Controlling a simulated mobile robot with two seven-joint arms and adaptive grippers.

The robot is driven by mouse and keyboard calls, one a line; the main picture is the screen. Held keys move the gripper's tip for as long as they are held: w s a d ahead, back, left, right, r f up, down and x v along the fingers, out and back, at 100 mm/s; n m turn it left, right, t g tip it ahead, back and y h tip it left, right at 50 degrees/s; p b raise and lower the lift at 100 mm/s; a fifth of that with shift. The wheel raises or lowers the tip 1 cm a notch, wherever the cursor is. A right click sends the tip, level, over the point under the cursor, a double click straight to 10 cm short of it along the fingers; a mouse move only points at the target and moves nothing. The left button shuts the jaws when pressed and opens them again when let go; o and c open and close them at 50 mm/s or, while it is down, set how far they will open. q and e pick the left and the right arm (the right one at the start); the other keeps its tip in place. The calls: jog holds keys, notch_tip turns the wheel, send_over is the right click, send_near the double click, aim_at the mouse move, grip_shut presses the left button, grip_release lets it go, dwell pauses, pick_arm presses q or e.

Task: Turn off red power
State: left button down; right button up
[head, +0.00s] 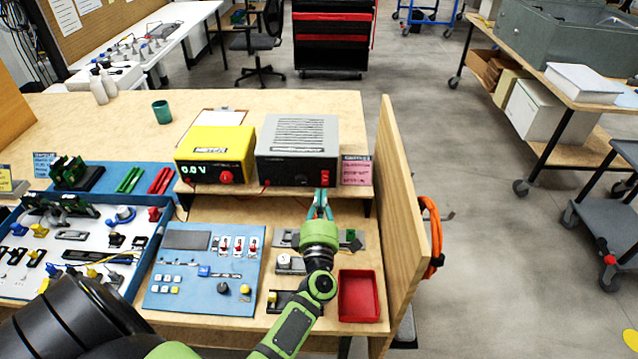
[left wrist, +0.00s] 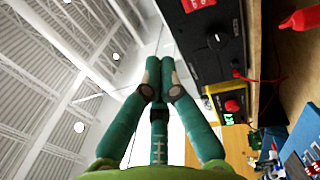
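The grey power unit (head: 297,138) stands on the raised shelf, with a red switch (head: 325,177) at the right of its black front panel. The switch also shows at the top edge of the left wrist view (left wrist: 197,4), beside a black knob (left wrist: 216,41). Whether the switch is on or off I cannot tell. My left gripper (head: 321,192) is just in front of and below the switch, fingers pointing toward the unit. In the left wrist view its teal fingertips (left wrist: 160,62) are together with nothing between them. Contact with the panel is not visible. My right gripper is out of view.
A yellow meter (head: 214,154) reading 0.0 V stands left of the grey unit. A blue control panel (head: 205,270) and a red tray (head: 359,296) lie in front. An upright wooden side board (head: 400,200) bounds the bench at the right.

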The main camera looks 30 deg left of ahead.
pick_arm(q)
jog(key=shift+s+d+r+p, duration=0.1)
jog(key=shift+s+d+p, duration=0.25)
jog(key=shift+s+d, duration=0.35)
jog(key=shift+s+d+r+p, duration=0.1)
jog(key=shift+s+d+p, duration=0.3)
jog(key=shift+s, duration=0.45)
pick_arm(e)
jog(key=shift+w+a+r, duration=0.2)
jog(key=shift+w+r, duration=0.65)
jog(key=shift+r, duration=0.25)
